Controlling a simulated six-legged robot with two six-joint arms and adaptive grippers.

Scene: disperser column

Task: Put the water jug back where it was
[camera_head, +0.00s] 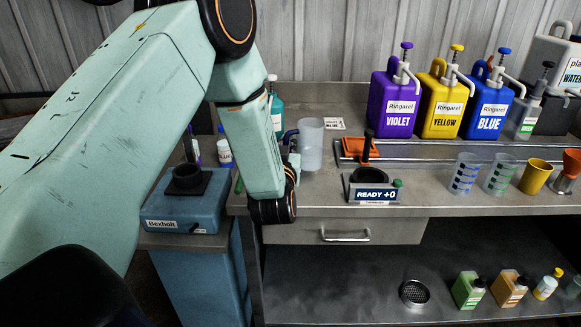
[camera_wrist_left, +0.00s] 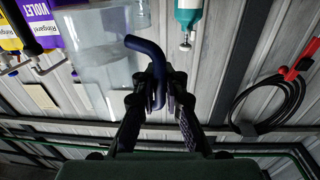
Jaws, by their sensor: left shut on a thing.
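The water jug (camera_head: 311,146) is a clear, frosted container with a dark blue handle. In the head view it is upright over the left end of the counter (camera_head: 330,188), just right of my left arm; I cannot tell whether its base touches the counter. My left gripper (camera_head: 292,160) is mostly hidden behind my forearm. In the left wrist view, my left gripper (camera_wrist_left: 160,88) is shut on the jug's blue handle (camera_wrist_left: 146,48), with the clear jug body (camera_wrist_left: 100,48) beside it. My right gripper is in neither view.
Violet (camera_head: 391,104), yellow (camera_head: 443,106) and blue (camera_head: 487,108) pump bottles stand at the back right. An orange tray (camera_head: 360,147) and a "READY +0" scale (camera_head: 374,195) are right of the jug. Graduated cups (camera_head: 465,174) stand farther right. A blue Bexholt device (camera_head: 186,208) is at left.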

